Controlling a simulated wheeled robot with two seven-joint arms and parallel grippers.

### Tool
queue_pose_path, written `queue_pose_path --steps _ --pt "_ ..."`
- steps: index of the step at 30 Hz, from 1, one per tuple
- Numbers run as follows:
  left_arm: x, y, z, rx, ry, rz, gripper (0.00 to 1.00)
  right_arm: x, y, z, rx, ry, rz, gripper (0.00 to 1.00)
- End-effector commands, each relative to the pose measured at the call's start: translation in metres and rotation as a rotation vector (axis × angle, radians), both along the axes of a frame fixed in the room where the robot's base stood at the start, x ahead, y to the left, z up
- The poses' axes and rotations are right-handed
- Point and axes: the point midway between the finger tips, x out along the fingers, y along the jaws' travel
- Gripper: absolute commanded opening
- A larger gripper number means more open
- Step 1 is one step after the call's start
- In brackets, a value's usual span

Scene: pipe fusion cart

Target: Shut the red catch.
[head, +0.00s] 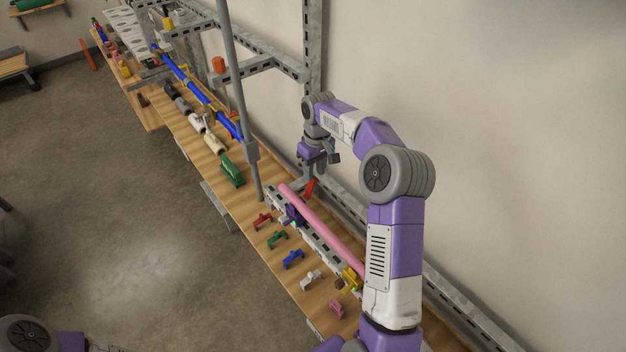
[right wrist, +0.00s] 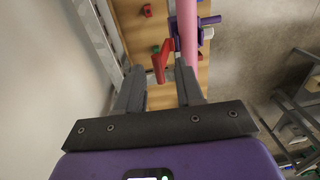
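The red catch (head: 311,187) stands up beside the far end of the pink pipe (head: 325,228) on the wooden bench. In the right wrist view the red catch (right wrist: 160,62) is ahead of the fingertips, close to the pink pipe (right wrist: 187,28). A purple clamp (head: 294,213) is around or beside the pipe; it also shows in the right wrist view (right wrist: 208,28). My right gripper (head: 319,166) is above the catch. Its fingers (right wrist: 160,82) are apart with nothing between them, and the catch appears just beyond the gap. My left gripper is out of view.
Red (head: 262,221), green (head: 277,239), blue (head: 293,259) and white (head: 311,279) clips lie along the bench front. A grey upright post (head: 238,90) stands left of my right gripper. A metal frame (head: 315,50) runs along the wall behind.

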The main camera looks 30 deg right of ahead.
Motion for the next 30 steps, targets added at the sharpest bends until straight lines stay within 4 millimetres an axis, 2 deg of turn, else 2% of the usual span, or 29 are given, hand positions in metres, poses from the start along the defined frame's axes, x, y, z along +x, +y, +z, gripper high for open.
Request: queue_pose_path --steps 3,7,18,25,30 --pt "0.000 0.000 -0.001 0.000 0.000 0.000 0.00 -0.001 0.001 -0.020 0.001 0.002 0.002 0.37" --pt "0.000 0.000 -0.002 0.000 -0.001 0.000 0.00 0.000 0.003 -0.033 0.001 0.001 0.001 0.37" --pt "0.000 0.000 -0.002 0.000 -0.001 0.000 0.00 0.000 0.003 -0.040 0.000 -0.001 0.001 0.37" --pt "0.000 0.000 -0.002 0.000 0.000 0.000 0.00 0.000 0.003 -0.040 0.000 0.000 0.001 0.02" --pt "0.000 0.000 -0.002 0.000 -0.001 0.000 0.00 0.000 0.003 -0.040 0.000 0.000 0.001 0.00"
